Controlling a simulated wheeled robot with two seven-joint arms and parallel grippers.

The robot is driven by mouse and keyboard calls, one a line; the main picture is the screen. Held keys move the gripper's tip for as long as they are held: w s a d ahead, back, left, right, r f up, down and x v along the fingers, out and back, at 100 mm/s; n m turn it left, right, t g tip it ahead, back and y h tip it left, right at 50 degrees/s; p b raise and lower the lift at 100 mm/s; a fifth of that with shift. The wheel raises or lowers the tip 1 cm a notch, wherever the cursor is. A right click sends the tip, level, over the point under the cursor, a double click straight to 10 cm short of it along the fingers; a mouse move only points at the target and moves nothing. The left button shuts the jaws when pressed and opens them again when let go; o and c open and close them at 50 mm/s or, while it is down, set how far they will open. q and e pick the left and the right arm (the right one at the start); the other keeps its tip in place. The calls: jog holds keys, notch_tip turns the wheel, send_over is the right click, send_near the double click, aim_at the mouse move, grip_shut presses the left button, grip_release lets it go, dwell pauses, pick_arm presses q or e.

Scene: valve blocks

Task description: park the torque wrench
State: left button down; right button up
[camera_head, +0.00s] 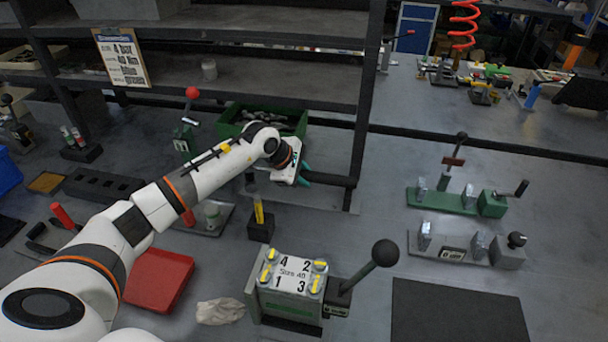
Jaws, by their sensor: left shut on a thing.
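My left gripper (303,173) is above the bench, in front of the green bin, with its wrist bent over. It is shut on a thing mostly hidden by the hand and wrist. A long dark bar with a yellow band (225,147) shows along my left forearm and looks like the torque wrench; its join with the jaws is hidden. A black block (261,229) stands below and left of the gripper, with an upright yellow-and-black piece (258,212) in it. The gripper is apart from this block. My right gripper is not in view.
A green valve block (290,283) with numbered yellow-marked bolts and a black-knobbed lever stands in front. A red tray (158,280) and crumpled cloth (220,311) lie left of it. Clamp fixtures (455,200) stand right. A shelf post (367,100) rises behind the gripper.

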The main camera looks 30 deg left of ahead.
pick_arm(q)
jog(key=shift+f+b, duration=0.55)
jog(key=shift+f, duration=0.05)
jog(key=shift+f+b, duration=1.1)
jog(key=shift+f, duration=0.1)
jog(key=c, duration=1.1)
grip_release()
jog(key=shift+o, duration=0.3)
jog(key=shift+f, duration=0.2)
jog(key=b+v, duration=0.1)
jog(key=v, duration=1.1)
jog(key=shift+r, duration=0.2)
